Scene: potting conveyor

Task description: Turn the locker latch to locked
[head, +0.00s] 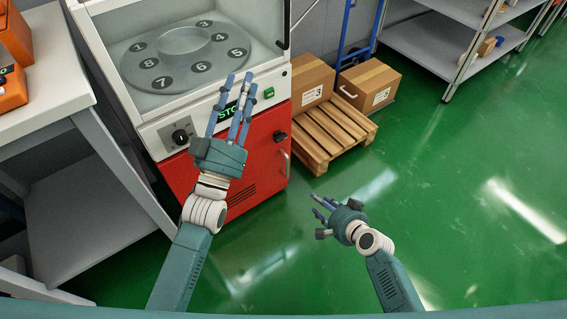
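The red locker (260,163) is the lower front of the white machine. Its black latch knob (281,136) sits near the door's upper right, above a pale curved handle (285,165). I cannot read which way the latch is set. My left gripper (233,97) is in front of the machine, left of the latch, fingers spread and pointing up, with nothing in it. It covers part of the locker front and a green-lit display (229,112). My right gripper (319,212) is lower, right of the locker, over the floor, with its fingers apart and empty.
A dial (180,136) and green button (269,92) are on the machine's panel. A numbered turntable (184,52) is above. A pallet (334,130) with cartons (310,80) stands right of the locker. A grey table (52,65) is at left. The green floor at right is clear.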

